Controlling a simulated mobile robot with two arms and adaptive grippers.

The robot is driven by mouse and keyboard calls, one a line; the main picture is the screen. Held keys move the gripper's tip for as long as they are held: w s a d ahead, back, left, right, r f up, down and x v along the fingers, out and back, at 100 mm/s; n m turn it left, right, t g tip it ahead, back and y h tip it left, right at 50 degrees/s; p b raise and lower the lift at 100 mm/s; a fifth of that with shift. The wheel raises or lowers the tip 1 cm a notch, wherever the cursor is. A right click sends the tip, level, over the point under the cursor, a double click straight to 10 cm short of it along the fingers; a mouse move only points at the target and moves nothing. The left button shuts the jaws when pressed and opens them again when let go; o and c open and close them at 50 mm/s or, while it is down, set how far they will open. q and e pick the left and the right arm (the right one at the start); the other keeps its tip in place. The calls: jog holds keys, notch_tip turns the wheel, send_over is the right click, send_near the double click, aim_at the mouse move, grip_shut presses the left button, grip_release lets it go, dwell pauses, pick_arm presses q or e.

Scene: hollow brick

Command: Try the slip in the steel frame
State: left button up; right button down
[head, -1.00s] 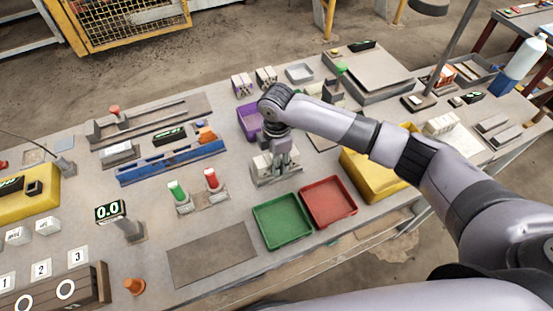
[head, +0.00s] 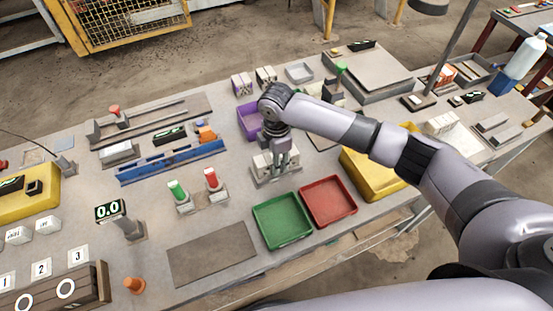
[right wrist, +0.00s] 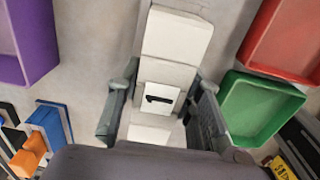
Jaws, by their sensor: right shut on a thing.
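My right gripper (head: 281,163) points down over a short grey rack (head: 290,176) that holds a row of white slips. In the right wrist view its two fingers (right wrist: 162,105) stand on either side of a white slip with a black mark (right wrist: 158,99), and it is shut on that slip. The slip is still in line with the other white slips (right wrist: 176,38). A long grey metal fixture with rails and a red knob (head: 150,121) lies at the back left; I cannot tell for sure that it is the steel frame. My left gripper is not in view.
Green (head: 282,243) and red (head: 328,222) trays lie in front of the rack. A purple bin (head: 249,122) is behind it, a yellow bin (head: 378,186) to the right. Green and red knobbed posts (head: 178,190) and a blue rail (head: 172,162) stand left. A bare grey mat (head: 211,254) lies in front.

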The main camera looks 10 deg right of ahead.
jog(key=shift+s+f+p, duration=0.3)
jog(key=shift+f+p, duration=0.05)
jog(key=shift+p, duration=0.05)
jog(key=shift+f, duration=0.2)
dwell(1.5)
jog(key=shift+r, duration=0.1)
jog(key=shift+w+r+p, duration=0.3)
jog(key=shift+r+p, duration=0.65)
jog(key=shift+p, duration=0.15)
jog(key=shift+r+p, duration=1.55)
jog(key=shift+r, duration=0.15)
